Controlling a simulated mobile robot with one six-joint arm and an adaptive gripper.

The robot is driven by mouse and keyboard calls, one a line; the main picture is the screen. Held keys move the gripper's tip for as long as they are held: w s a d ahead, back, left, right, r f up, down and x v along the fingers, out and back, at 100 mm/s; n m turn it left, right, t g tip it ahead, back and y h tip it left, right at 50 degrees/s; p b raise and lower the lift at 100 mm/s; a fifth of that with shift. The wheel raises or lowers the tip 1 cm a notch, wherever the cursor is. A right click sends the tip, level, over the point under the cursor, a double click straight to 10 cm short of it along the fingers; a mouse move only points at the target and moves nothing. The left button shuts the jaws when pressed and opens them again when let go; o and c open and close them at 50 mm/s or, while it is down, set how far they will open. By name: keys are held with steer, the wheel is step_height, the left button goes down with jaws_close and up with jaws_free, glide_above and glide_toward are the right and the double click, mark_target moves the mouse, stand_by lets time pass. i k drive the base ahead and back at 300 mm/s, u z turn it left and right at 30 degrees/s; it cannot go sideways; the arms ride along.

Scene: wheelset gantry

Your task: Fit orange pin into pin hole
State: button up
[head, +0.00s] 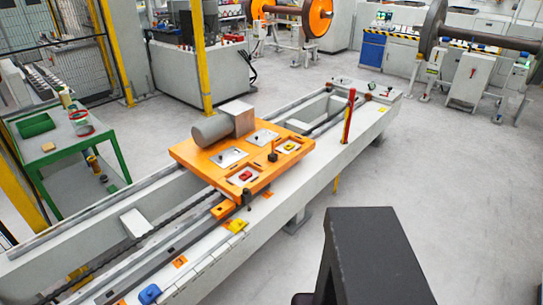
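An orange carriage plate (205,168) sits across the rails of a long light-grey gantry bed (330,150). It carries a grey cylindrical motor (212,130), silver plates, and small red (245,176) and yellow (289,147) parts in light square frames. A small black upright piece (273,155) stands beside the yellow one. A small orange block (222,210) juts from the plate's front corner. I cannot tell which orange piece is the pin, and no pin hole can be made out at this size. My gripper is not visible.
A yellow block (237,226) and a blue block (150,294) lie along the bed's near side. A red post (348,116) rises at its right edge. A green-framed table (62,140) stands left, beyond the bed. The floor to the right is clear.

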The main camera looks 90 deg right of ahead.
mark_target(236, 121)
steer(key=u, duration=0.05)
steer(key=k, duration=1.5)
steer(key=z, duration=2.7)
steer(key=i, duration=0.5)
steer(key=u, duration=0.35)
